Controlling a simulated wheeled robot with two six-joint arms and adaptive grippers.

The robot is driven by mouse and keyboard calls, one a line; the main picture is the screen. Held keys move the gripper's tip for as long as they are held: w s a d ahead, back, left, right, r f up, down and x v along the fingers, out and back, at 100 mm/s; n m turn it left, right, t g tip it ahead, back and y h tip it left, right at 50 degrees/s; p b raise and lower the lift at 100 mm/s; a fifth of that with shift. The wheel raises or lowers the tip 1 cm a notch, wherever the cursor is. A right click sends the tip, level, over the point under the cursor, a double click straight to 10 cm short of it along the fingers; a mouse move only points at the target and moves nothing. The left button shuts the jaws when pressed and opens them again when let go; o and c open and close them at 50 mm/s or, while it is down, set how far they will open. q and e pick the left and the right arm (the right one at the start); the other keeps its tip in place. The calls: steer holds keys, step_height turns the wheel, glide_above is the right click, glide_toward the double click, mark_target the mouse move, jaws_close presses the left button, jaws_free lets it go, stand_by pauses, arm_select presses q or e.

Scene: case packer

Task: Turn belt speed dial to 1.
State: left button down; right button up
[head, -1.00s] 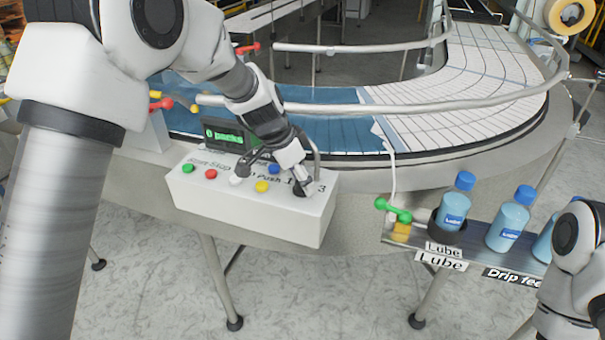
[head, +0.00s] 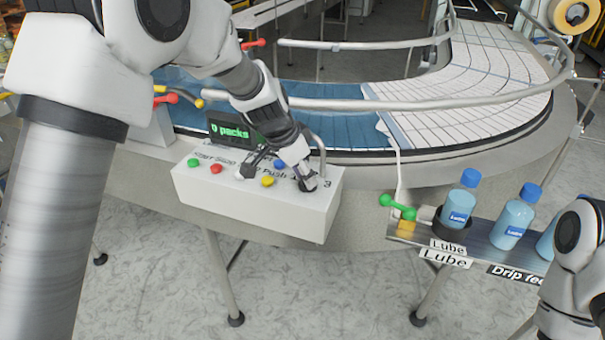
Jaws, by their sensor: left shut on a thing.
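The white control box (head: 258,207) stands at the front edge of the conveyor, with green, red, yellow and blue buttons on its top. The belt speed dial (head: 308,186) is at the box's right end, near printed numbers, of which a 3 shows. My left gripper (head: 304,177) reaches down over this end and is shut on the dial. The gripper mostly hides the dial, so its pointer and setting cannot be read. My right arm is at the lower right edge; its gripper fingers do not show.
A dark display (head: 235,132) with green text stands behind the box. A curved rail (head: 420,104) runs along the belt behind it. To the right, a shelf holds blue bottles (head: 458,207) and a green-handled part (head: 397,206). The floor in front is clear.

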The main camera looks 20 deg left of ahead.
arm_select(q)
steer(key=shift+r+n, duration=0.1)
steer(key=shift+n, duration=0.7)
steer(key=shift+d+r+n+t+y+p, duration=0.15)
steer(key=shift+n+y+p, duration=0.15)
steer(key=shift+n, duration=0.15)
steer(key=shift+r+n+t+y+p, duration=0.15)
steer(key=shift+n+y+p, duration=0.1)
steer(key=shift+n, duration=0.2)
steer(key=n+y+p, duration=0.1)
steer(key=n+p, duration=0.3)
steer(key=p, duration=0.1)
steer(key=shift+d+r+y+p, duration=0.1)
steer(key=shift+d+y+p, duration=0.1)
steer(key=shift+y+p, duration=0.15)
steer(key=shift+d+n+p, duration=0.1)
steer(key=shift+n+p, duration=0.45)
steer(key=shift+n, duration=0.25)
steer(key=shift+w+f+n+y+p, duration=0.1)
steer(key=shift+f+n+y+p, duration=0.15)
steer(key=shift+n+y+p, duration=0.35)
